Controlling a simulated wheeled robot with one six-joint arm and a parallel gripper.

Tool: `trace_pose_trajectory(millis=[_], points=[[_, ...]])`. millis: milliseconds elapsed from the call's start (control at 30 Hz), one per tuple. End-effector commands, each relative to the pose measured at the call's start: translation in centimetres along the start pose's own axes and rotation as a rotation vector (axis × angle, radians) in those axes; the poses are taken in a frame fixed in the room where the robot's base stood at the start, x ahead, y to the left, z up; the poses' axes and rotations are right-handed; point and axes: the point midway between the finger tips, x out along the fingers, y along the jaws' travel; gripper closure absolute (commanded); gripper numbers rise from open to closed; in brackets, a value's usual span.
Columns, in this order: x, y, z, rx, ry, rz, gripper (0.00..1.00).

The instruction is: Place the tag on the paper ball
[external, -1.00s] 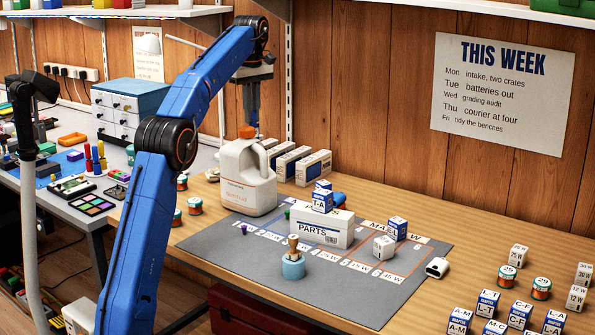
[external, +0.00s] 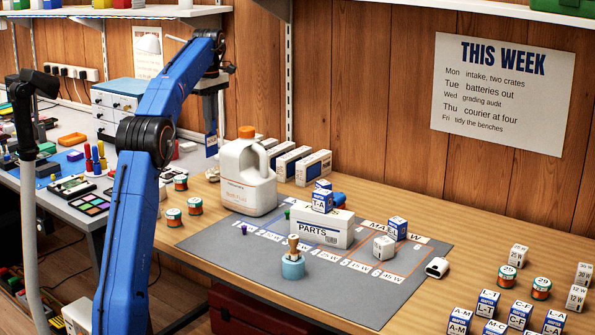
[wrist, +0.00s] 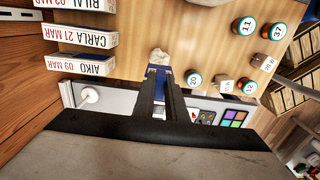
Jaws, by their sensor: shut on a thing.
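My gripper (external: 211,134) hangs downward left of the white jug, shut on a blue tag (external: 212,146). In the wrist view the blue tag (wrist: 158,69) shows between the fingertips of my gripper (wrist: 159,76). The paper ball (wrist: 158,56), pale and crumpled, shows just past the tag's end in the wrist view. I cannot tell from that view whether the tag touches it. In the external view a small pale shape (external: 212,174) on the wooden table below the gripper, left of the jug, looks like the ball. The tag hangs above it there, apart from it.
A white jug (external: 248,180) with an orange cap stands close right of my gripper. Several round tins (external: 173,217) stand on the table to the left. White boxes (external: 313,168) line the back. A grey mat (external: 340,290) carries a parts box (external: 322,229) and a stamp (external: 293,264).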

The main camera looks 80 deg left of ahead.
Motion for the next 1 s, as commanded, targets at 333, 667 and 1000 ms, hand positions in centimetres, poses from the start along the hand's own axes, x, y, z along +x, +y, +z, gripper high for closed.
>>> trace_pose_trajectory(millis=[333,667,1000], points=[[3.5,-0.1,0.1,0.001,0.000,-0.001,1.00],[3.9,0.0,0.0,0.001,0.000,0.000,1.00],[4.1,0.0,0.0,0.001,0.000,0.000,0.70]])
